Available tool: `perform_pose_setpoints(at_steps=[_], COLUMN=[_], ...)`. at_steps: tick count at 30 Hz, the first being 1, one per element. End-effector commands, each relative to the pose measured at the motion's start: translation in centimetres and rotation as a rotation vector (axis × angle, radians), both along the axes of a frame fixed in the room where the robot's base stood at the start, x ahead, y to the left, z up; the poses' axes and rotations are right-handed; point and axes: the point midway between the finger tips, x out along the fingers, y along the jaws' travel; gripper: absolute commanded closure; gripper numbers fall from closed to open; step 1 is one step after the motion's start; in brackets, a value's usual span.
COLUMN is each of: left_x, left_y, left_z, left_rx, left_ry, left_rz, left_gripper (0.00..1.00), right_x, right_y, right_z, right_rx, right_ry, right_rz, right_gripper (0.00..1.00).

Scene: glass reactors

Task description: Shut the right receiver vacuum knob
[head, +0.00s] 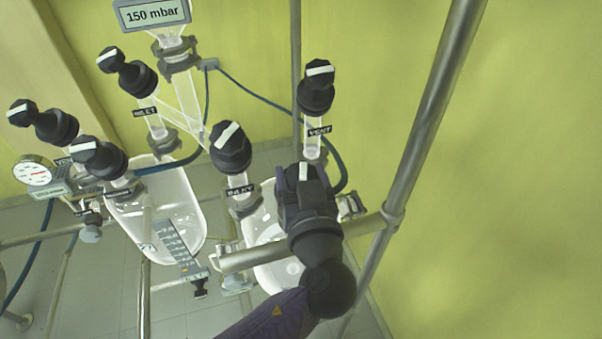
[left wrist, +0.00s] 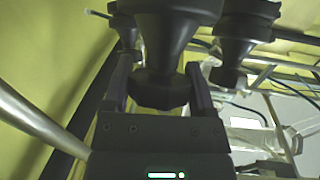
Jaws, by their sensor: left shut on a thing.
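The right receiver (head: 262,232) is a clear glass vessel with several black knobs. Its inlet knob (head: 230,150) has a white bar and an INLET label. Its vent knob (head: 316,90) stands farther back above a VENT label. A third knob (head: 303,170), whose label is hidden, sits at the front right, which fits the vacuum knob. My left gripper (head: 306,192) reaches it from below and is shut around it. In the left wrist view, the two fingers (left wrist: 160,88) stand on either side of the black knob (left wrist: 158,60). My right gripper is not in view.
The left receiver (head: 172,205) carries its own inlet (head: 125,70), vent (head: 42,120) and third knob (head: 98,158). A metal frame pole (head: 425,115) rises close to the right of my gripper. A display (head: 152,14) reads 150 mbar. The far right is open wall.

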Motion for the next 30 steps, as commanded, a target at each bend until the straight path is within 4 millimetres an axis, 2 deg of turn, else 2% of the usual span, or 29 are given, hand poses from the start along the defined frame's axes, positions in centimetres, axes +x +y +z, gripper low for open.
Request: perform_pose_setpoints(at_steps=[8, 24, 30], left_x=[0.0, 0.0, 0.1], left_y=[0.1, 0.0, -0.1], left_z=[0.2, 0.5, 0.3], left_rx=[0.088, 0.334, 0.42], left_ry=[0.028, 0.105, 0.13], left_rz=[-0.155, -0.598, -0.752], left_gripper=[0.86, 0.86, 0.86], right_x=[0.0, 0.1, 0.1], right_y=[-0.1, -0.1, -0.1], right_z=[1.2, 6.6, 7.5], right_rx=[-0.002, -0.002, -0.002], right_ry=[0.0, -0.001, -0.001], right_rz=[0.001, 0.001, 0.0], right_gripper=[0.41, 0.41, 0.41])
